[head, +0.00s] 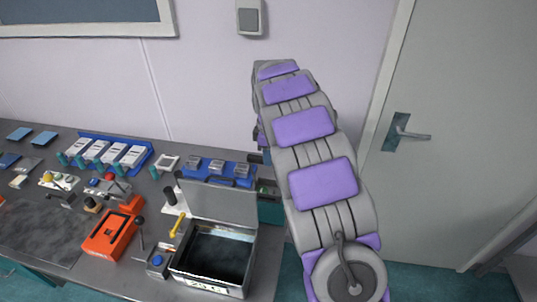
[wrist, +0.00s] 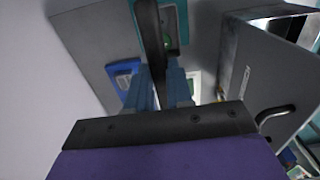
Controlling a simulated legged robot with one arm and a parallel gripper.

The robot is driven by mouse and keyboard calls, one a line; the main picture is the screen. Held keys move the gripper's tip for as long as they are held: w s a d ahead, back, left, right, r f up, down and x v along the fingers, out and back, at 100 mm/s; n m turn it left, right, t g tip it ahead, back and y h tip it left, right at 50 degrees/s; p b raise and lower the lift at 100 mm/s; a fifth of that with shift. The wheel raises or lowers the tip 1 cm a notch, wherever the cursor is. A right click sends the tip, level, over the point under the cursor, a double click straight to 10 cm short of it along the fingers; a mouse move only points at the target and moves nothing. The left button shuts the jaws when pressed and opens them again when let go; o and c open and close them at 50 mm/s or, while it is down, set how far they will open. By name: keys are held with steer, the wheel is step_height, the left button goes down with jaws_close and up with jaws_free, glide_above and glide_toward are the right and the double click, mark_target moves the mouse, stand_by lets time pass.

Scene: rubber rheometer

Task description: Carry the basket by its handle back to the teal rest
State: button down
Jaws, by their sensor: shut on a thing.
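In the wrist view my gripper (wrist: 160,75) has its two blue-grey fingers closed on a dark upright bar (wrist: 151,35), which looks like the basket's handle. A teal piece (wrist: 184,22) with a green patch inside lies beyond the bar and looks like the teal rest. In the head view a teal block (head: 270,212) shows beside my arm, at the right end of the bench. My arm hides the gripper and handle there.
An open metal bath (head: 213,282) with a raised grey lid (head: 218,203) stands at the bench's front right. A blue tray (head: 205,177) lies behind it. An orange device (head: 108,238) and a blue rack (head: 142,165) are further left. A wall backs the bench.

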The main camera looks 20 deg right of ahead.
steer(key=shift+f, duration=0.3)
steer(key=shift+a+f+b, duration=0.2)
steer(key=shift+f+b, duration=0.2)
steer(key=shift+f, duration=0.95)
steer(key=shift+d+f, duration=0.1)
steer(key=shift+f, duration=1.6)
steer(key=c, duration=0.9)
jaws_free()
steer(key=shift+r, duration=0.1)
step_height(320, 180, up, 17)
steer(key=shift+r+p, duration=0.1)
steer(key=shift+p, duration=1.05)
